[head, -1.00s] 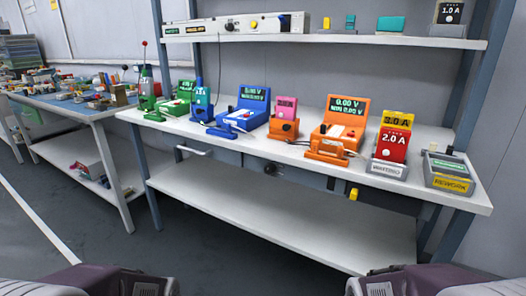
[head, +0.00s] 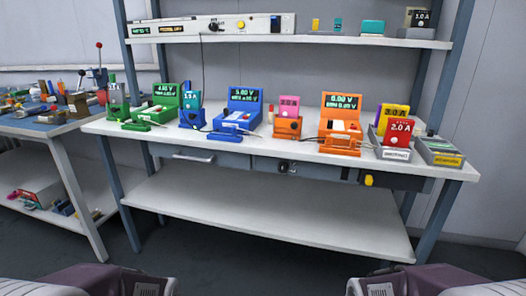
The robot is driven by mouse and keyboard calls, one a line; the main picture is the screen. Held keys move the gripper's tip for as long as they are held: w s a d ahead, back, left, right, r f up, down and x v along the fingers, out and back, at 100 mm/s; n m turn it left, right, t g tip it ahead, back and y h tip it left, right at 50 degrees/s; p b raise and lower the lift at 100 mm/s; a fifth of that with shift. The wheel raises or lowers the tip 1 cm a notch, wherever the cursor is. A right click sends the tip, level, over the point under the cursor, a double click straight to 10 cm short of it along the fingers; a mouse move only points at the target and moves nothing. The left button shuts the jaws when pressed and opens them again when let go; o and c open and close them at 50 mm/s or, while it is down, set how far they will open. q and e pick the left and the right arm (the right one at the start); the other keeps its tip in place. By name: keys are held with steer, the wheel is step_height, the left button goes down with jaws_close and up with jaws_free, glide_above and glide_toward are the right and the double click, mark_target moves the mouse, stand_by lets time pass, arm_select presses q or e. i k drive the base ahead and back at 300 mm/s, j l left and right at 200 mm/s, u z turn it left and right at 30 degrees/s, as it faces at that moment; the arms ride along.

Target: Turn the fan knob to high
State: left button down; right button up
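A long white control panel (head: 170,29) lies on the upper shelf at the back left. Only parts of my arms show at the bottom corners; neither gripper is in view, and both arms are well apart from the bench.
The white bench (head: 250,147) holds several coloured stations with displays and pouch-cell holders. A lower shelf (head: 270,210) is bare. A cluttered blue-topped table (head: 40,128) stands at the left. The floor in front of the bench is clear.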

mark_target(283, 166)
steer(key=k+l+u, duration=0.15)
steer(key=l, duration=0.25)
steer(key=k+l+u, duration=0.35)
steer(key=k+l, duration=0.2)
steer(key=l, duration=0.2)
